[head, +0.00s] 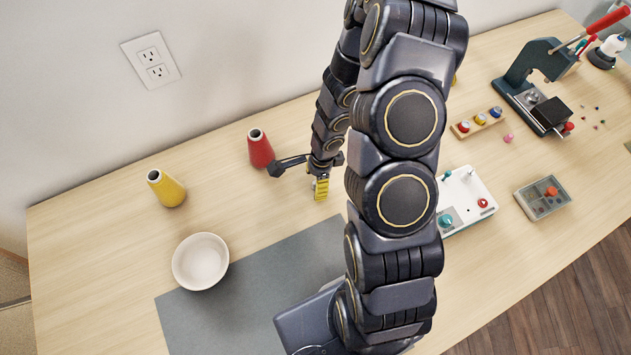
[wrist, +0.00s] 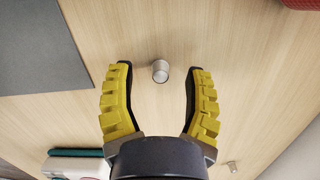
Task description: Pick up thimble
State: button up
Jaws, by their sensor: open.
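The thimble (wrist: 160,71) is a small silvery cup on the wooden table in the wrist view. It lies between the tips of my gripper (wrist: 158,72), whose yellow-padded fingers are spread apart on either side of it. Both fingers look clear of the thimble. In the head view my gripper (head: 321,188) points down over the table, right of the red cone, and the thimble cannot be made out there.
A red cone (head: 260,148), a yellow cone (head: 166,188) and a white bowl (head: 200,262) stand to the left. A grey mat (head: 255,300) lies in front. Another small pale object (wrist: 232,166) shows at the lower right of the wrist view.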

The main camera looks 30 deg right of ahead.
jog(key=shift+f, duration=0.4)
jog(key=c, duration=0.8)
jog(key=shift+r, duration=0.15)
jog(key=shift+r, duration=4.85)
jog(key=shift+c, duration=0.2)
